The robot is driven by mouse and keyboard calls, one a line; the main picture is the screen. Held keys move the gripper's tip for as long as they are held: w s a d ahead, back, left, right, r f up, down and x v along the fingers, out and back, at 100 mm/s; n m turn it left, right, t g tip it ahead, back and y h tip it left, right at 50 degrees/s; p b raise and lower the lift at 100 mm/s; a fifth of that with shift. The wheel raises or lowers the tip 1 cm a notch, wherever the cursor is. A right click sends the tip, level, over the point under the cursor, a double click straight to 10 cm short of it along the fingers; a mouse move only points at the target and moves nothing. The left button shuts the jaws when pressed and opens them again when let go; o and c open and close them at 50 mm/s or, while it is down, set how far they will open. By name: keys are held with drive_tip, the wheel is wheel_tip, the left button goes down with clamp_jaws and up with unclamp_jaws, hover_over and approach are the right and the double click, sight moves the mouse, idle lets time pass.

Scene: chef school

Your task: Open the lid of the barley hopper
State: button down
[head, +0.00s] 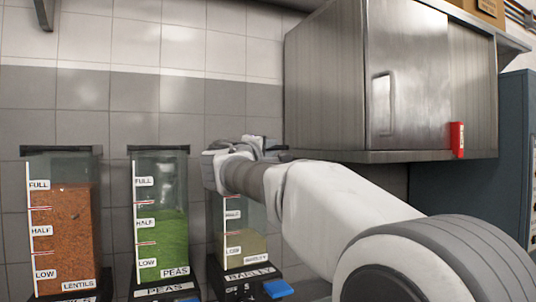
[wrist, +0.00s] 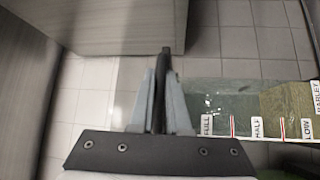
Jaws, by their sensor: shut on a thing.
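The barley hopper (head: 238,240) is the clear bin at the right of the row, with pale grain around its LOW mark. My arm and hand cover much of its top in the head view. In the wrist view the hopper (wrist: 235,105) lies to the right, its labels turned sideways. My gripper (head: 262,147) is at the top of this hopper. In the wrist view the gripper (wrist: 163,85) is shut on a thin dark edge of the lid (wrist: 166,55), between its two fingers. How far the lid is raised cannot be told.
The lentils hopper (head: 62,220) and the peas hopper (head: 160,225) stand to the left, both with dark lids lying flat. A steel cabinet (head: 335,80) hangs above right, close over my arm. A red object (head: 457,139) is on its lower edge. The tiled wall is behind.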

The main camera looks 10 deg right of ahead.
drive_tip(key=c, duration=0.9)
unclamp_jaws()
drive_tip(key=b+v, duration=0.3)
drive_tip(key=v, duration=1.4)
drive_tip(key=shift+s+a+b, duration=0.15)
drive_tip(key=shift+s+b, duration=0.05)
drive_tip(key=shift+b, duration=0.1)
